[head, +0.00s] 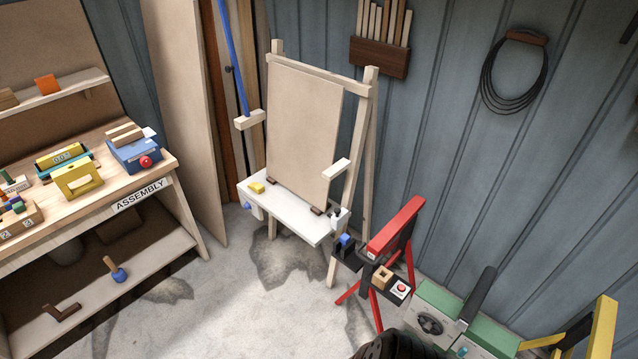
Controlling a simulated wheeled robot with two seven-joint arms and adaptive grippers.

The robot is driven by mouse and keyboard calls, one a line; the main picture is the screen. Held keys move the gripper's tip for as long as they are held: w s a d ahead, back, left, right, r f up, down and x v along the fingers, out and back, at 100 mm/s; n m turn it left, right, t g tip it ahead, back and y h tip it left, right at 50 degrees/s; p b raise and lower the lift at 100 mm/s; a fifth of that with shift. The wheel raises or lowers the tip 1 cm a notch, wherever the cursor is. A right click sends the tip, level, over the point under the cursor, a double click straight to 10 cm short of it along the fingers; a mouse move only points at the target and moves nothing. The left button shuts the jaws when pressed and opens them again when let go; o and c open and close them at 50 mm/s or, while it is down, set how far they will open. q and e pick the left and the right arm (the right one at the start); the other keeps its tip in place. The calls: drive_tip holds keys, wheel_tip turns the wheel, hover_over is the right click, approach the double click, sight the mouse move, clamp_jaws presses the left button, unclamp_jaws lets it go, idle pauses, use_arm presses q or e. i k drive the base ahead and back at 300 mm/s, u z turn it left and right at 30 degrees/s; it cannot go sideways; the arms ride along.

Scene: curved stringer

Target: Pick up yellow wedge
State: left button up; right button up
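A small yellow block (256,187), likely the yellow wedge, lies on the left end of the white ledge (300,220) of a wooden easel-like stand. It is too small to tell its exact shape. Nothing touches it from above. Neither of my grippers can be made out in the head view.
A tan board (305,130) stands upright on the ledge. A blue strip (232,60) rises at the left post. The assembly bench (140,192) is at left. A red stand (395,228) and green machine (450,315) are at right. Floor (230,300) is clear in front.

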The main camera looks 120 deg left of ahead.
sight(258, 189)
drive_tip(key=u, duration=4.8)
drive_tip(key=i, duration=0.5)
drive_tip(key=u, duration=1)
drive_tip(key=i, duration=1.65)
drive_tip(key=z, duration=0.5)
